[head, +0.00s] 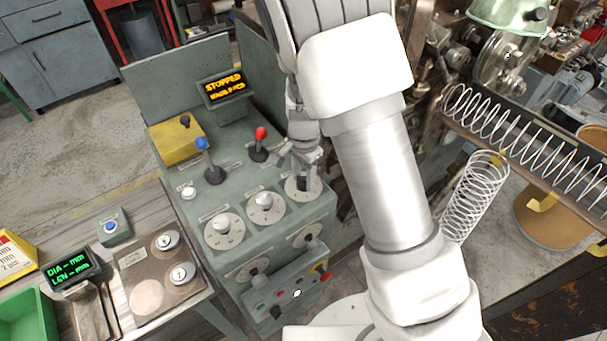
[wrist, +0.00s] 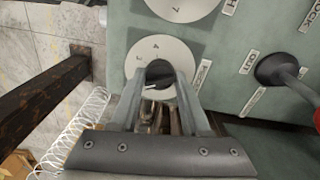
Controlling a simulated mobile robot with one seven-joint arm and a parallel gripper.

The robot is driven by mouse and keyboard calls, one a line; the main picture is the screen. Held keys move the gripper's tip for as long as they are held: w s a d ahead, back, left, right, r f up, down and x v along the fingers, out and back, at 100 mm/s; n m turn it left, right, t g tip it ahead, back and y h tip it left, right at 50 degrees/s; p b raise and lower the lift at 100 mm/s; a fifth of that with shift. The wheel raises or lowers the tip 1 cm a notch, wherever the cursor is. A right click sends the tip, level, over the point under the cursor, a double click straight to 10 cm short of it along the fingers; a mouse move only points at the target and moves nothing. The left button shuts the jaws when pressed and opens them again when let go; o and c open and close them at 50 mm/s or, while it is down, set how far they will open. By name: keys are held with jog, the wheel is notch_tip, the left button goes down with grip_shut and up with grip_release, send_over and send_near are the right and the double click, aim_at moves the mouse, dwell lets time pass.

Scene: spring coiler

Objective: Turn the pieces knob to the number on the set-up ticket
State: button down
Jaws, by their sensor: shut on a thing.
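My gripper (head: 302,170) is over the rightmost dial (head: 291,190) in the upper row on the green control panel. In the wrist view, my gripper (wrist: 160,80) is shut on the dark knob (wrist: 159,70) at the centre of the white dial (wrist: 179,49). Small digits, seemingly a 3 and a 4, show on the upper left of that dial. A short white mark shows at the knob's lower left. The dial's label is too small to read, so I cannot confirm it is the pieces knob. I cannot make out a readable set-up ticket.
A red-balled lever (head: 260,140) and a blue-balled lever (head: 203,155) stand behind the dials. More dials (head: 224,232) lie to the left and below. A display (head: 226,86) reads STOPPED.

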aim_at(304, 178)
jog(key=shift+m, duration=0.6)
jog(key=shift+c, duration=1.9)
grip_release()
notch_tip(304, 178, up, 18)
jog(key=shift+f, duration=0.25)
